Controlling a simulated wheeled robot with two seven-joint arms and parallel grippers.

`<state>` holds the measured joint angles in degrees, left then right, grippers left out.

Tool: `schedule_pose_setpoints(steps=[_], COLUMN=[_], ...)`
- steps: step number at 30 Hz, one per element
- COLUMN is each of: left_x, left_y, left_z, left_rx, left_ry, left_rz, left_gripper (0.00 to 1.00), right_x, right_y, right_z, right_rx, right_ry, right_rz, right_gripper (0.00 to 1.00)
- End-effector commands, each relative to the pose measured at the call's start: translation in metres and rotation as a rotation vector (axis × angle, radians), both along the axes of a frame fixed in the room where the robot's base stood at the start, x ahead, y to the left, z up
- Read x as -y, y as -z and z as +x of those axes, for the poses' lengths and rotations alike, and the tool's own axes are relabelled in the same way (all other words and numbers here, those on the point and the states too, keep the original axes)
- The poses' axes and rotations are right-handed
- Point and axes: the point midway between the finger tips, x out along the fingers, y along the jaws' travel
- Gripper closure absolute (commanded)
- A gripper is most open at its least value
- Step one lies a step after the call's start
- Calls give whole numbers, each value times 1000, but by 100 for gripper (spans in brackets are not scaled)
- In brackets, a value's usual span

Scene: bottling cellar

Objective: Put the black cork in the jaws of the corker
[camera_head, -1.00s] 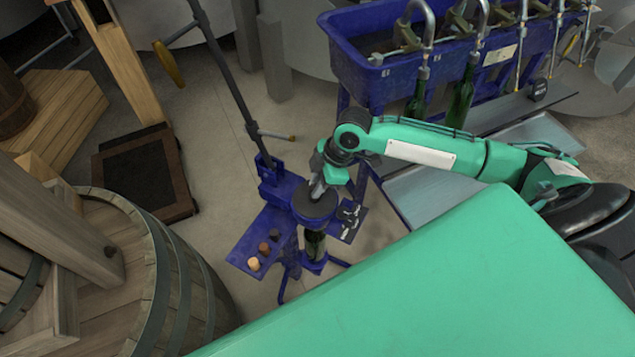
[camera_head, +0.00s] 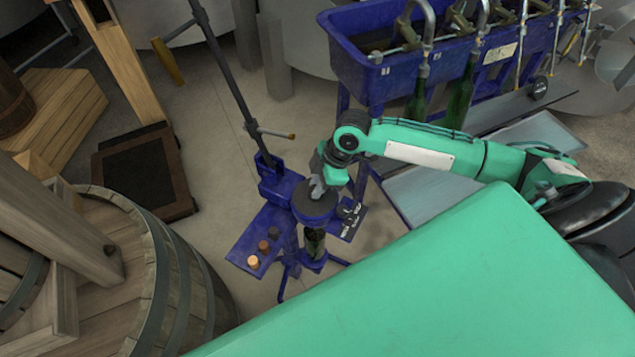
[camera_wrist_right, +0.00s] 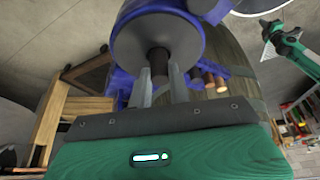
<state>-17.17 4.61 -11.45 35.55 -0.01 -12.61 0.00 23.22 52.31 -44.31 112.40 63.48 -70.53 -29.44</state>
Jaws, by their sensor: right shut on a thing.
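The blue corker (camera_head: 276,188) stands upright with a round dark disc (camera_head: 326,208) and a green bottle (camera_head: 314,246) below it. My right gripper (camera_head: 317,190) is at the disc's top. In the right wrist view its two fingers (camera_wrist_right: 160,86) are shut on a dark, nearly black cork (camera_wrist_right: 159,66), whose far end is at the middle of the grey disc (camera_wrist_right: 180,38). I cannot tell whether the cork has entered the jaws. My left arm shows green in the right wrist view; its gripper (camera_wrist_right: 268,40) is too small to read.
Three other corks, light (camera_head: 253,262), brown (camera_head: 264,246) and dark (camera_head: 274,233), stand on the corker's blue side tray (camera_head: 240,254). A barrel (camera_head: 165,265) stands at left. A blue filling trough (camera_head: 350,50) stands behind. The corker's lever (camera_head: 228,80) rises up and left.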

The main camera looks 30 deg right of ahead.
Motion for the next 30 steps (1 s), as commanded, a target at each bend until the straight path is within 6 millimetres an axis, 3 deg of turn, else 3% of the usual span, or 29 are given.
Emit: schedule_pose_setpoints(steps=[23, 24, 27, 30], left_x=[0, 0, 0, 0], left_y=[3, 3, 3, 3], left_z=[-1, -1, -1, -1], left_rx=[-1, -1, -1, -1], left_ry=[1, 1, 1, 1], left_rz=[-1, -1, -1, -1], left_gripper=[100, 100, 100, 100], right_x=[0, 0, 0, 0], right_y=[11, 11, 11, 11], right_z=[0, 0, 0, 0], right_rx=[0, 0, 0, 0], right_ry=[0, 0, 0, 0], right_rz=[1, 1, 1, 1], right_gripper=[100, 75, 56, 56])
